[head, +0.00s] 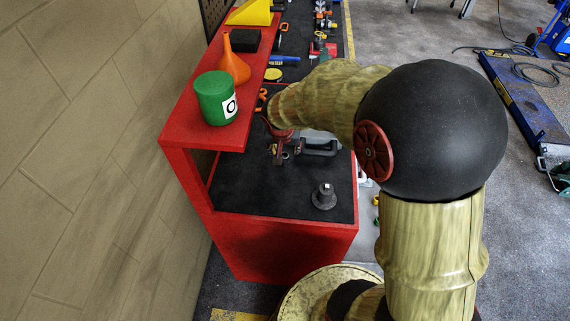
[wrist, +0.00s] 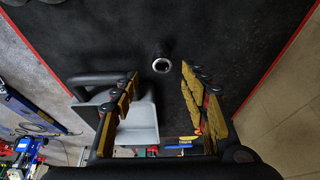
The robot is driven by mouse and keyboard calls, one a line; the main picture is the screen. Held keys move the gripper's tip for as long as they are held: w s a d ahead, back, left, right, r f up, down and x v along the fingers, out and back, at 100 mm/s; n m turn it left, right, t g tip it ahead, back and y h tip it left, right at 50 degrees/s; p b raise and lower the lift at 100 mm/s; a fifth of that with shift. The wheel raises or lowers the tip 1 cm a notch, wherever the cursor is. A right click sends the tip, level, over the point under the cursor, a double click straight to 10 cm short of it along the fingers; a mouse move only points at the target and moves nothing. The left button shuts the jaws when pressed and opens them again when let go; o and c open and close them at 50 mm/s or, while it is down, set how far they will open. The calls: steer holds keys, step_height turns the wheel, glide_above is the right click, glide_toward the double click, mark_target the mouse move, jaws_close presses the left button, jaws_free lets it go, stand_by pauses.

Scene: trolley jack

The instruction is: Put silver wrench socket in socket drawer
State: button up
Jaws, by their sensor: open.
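A small round piece with a silver ring and dark body, seemingly the wrench socket (wrist: 162,64), is on the black mat in the wrist view. It lies beyond my fingertips, roughly midway across their gap, and nothing touches it. My gripper (wrist: 159,82) is open and empty; its yellowish finger pads stand apart. In the head view my gripper (head: 287,151) hangs over the bench and hides part of the mat. A dark flanged piece (head: 323,196) stands upright nearer the front edge; I cannot tell if it is the same piece. I cannot make out the socket drawer.
A grey container with a handle (head: 320,146) is right of my gripper; in the wrist view it shows at left (wrist: 142,128). A red shelf (head: 184,122) at left holds a green can (head: 213,99) and orange funnel (head: 236,66). The front mat (head: 250,190) is mostly clear.

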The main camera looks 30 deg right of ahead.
mark_target(285, 155)
steer(key=shift+x, duration=1)
steer(key=x, duration=0.3)
steer(key=b+x, duration=0.1)
steer(key=x, duration=0.1)
steer(key=shift+s+a+f, duration=0.1)
steer(key=shift+a+f, duration=0.05)
steer(key=shift+a, duration=0.1)
steer(key=shift+c, duration=0.6)
jaws_close()
